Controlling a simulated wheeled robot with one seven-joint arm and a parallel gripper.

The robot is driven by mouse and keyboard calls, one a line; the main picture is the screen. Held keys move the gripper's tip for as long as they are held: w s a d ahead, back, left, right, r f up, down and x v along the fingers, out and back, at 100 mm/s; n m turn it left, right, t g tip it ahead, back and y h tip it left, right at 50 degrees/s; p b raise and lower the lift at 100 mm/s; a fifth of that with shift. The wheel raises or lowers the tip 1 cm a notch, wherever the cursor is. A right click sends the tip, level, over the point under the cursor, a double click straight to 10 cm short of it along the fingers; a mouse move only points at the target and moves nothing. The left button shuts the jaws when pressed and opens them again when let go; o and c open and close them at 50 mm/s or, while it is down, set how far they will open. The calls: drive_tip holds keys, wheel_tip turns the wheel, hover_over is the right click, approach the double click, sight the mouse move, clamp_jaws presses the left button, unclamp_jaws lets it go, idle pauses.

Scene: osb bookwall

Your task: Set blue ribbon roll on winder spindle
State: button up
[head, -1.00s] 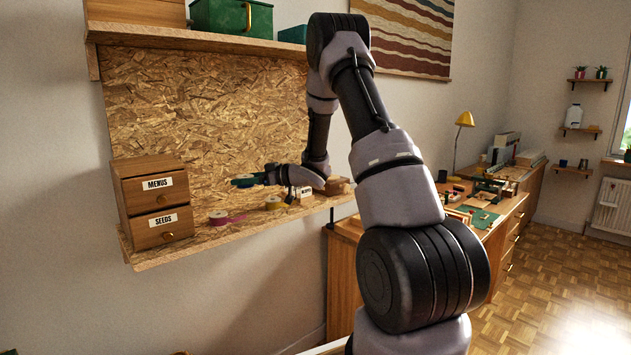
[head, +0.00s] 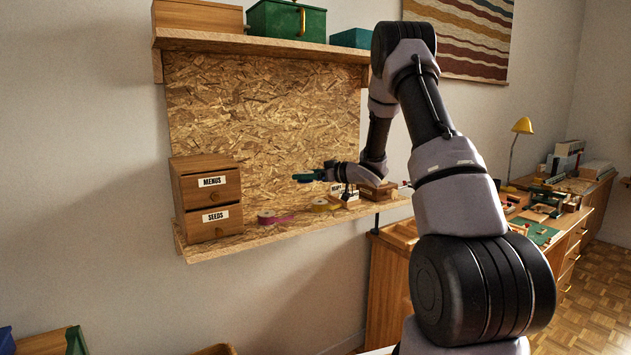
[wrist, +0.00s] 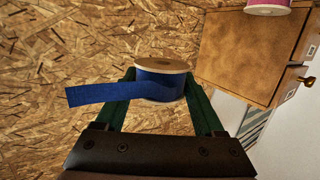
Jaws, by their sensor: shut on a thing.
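My gripper (head: 306,177) is above the shelf, in front of the chipboard back panel. In the wrist view its green fingers (wrist: 160,84) are shut on the blue ribbon roll (wrist: 158,88), which has a pale round flange on top and a loose blue tail pointing left. In the head view the blue roll is too small to make out. The winder spindle cannot be told with certainty; small items behind my gripper are partly hidden by it and the arm.
The shelf (head: 225,249) carries a two-drawer wooden cabinet (head: 190,205), a pink ribbon roll (head: 270,218), a yellow ribbon roll (head: 322,204) and a small wooden box (head: 380,192). An upper shelf (head: 260,45) with boxes overhangs. A cluttered desk (head: 560,235) stands at right.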

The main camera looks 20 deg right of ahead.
drive_tip(key=w+d+r+m+t+h, duration=0.1)
drive_tip(key=w+d+r+h, duration=0.1)
drive_tip(key=d, duration=0.8)
drive_tip(key=w+d+r+m+t+h, duration=0.1)
drive_tip(key=w+d, duration=0.3)
drive_tip(key=d, duration=0.7)
drive_tip(key=w+d+r+m+t+h, duration=0.2)
drive_tip(key=w+d+r+m+h, duration=0.1)
drive_tip(key=d, duration=0.7)
drive_tip(key=shift+w+d+r, duration=0.3)
drive_tip(key=shift+d+r, duration=0.05)
drive_tip(key=shift+r, duration=0.25)
drive_tip(key=shift+f, duration=2.85)
drive_tip(key=shift+f, duration=2.65)
drive_tip(key=o, duration=1.4)
drive_tip(key=shift+c, duration=0.2)
